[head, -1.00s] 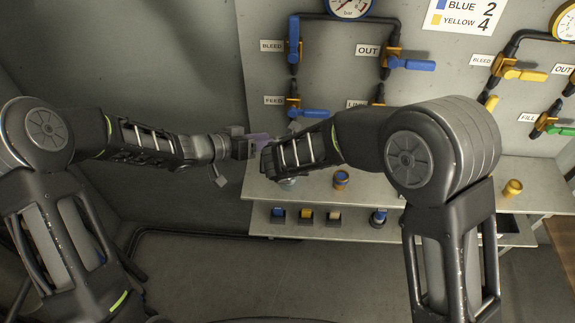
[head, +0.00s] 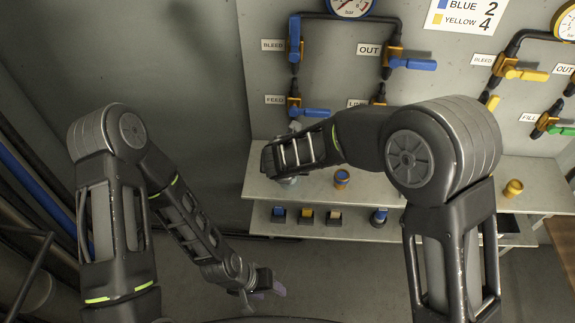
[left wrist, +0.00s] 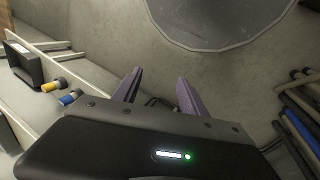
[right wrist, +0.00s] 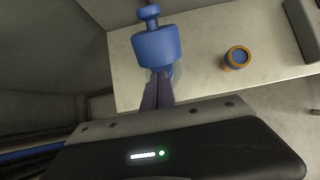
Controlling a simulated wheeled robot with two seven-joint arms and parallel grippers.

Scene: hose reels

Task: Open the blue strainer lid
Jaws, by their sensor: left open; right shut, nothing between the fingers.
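The blue strainer lid (right wrist: 155,45), with a small knob, shows in the right wrist view just beyond my right fingertips. My right gripper (right wrist: 157,88) is shut with nothing between its fingers. Its tips are close to the lid's lower edge; I cannot tell whether they touch. In the head view my right forearm hides the lid and the right fingers; part of a pale clear body (head: 288,181) shows below it on the bench. My left gripper (head: 279,290) is open and empty, low in front of me, away from the bench. It also shows in the left wrist view (left wrist: 160,90).
The bench (head: 420,185) bears a blue-and-orange round piece (head: 342,178) and a yellow one (head: 513,188). A lower shelf (head: 345,232) holds several blue and yellow parts. Behind stands a panel with pipes, a blue-handled valve (head: 412,64) and gauges. The floor (head: 340,280) in front is clear.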

